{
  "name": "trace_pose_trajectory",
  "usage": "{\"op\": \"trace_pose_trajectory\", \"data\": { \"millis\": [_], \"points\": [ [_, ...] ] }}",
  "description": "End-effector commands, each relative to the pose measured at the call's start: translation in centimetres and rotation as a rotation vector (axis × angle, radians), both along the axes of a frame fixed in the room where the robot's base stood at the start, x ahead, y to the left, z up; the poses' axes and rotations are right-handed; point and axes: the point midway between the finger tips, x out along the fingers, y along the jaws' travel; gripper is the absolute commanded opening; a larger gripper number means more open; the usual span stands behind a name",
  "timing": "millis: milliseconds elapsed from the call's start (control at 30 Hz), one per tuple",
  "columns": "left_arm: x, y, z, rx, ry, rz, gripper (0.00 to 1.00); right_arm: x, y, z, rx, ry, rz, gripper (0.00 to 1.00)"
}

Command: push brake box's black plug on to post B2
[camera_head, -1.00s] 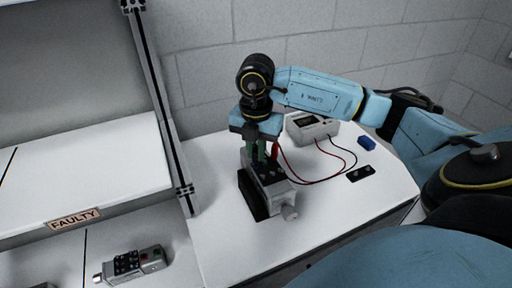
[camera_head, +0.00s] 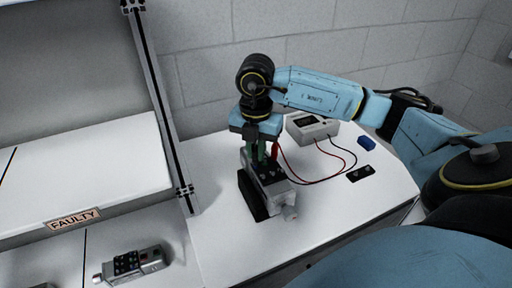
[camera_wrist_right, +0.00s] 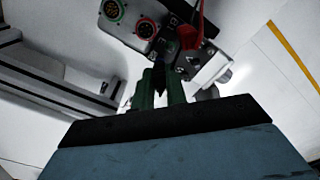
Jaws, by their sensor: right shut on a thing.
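My right gripper (camera_head: 262,154) points down over the grey servo unit (camera_head: 272,188) and is shut. In the right wrist view its green fingers (camera_wrist_right: 161,90) close around a dark, narrow thing that looks like the black plug (camera_wrist_right: 160,76). Its tip is close to the servo's dark terminal face, but I cannot tell if it touches a post. The white brake box (camera_head: 312,128) stands behind. My left gripper is out of view.
The servo sits in a black cradle (camera_head: 250,197) on the white table (camera_head: 225,255). Red and black leads curve from the box towards the servo. A blue block (camera_head: 366,143) and black strip (camera_head: 360,173) lie right. Another unit (camera_head: 130,263) lies below the FAULTY shelf (camera_head: 75,220).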

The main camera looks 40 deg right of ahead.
Motion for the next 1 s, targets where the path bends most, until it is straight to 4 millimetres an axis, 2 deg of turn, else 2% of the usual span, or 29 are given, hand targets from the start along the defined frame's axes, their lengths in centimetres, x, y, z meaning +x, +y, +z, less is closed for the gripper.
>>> {"op": "trace_pose_trajectory", "data": {
  "millis": [367, 400, 600, 1000],
  "points": [
    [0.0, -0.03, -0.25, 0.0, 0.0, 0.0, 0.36, 0.0, 0.02, -0.35, 0.0, 0.0, 0.0, 0.0],
    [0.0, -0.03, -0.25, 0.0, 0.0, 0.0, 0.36, -0.01, 0.02, -0.35, 0.0, 0.0, 0.0, 0.16],
    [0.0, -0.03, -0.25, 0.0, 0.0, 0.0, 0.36, -0.01, 0.02, -0.35, 0.0, 0.0, 0.0, 0.39],
    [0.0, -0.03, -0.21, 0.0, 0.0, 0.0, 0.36, 0.0, 0.01, -0.28, 0.0, 0.0, 0.0, 0.39]
  ]
}}
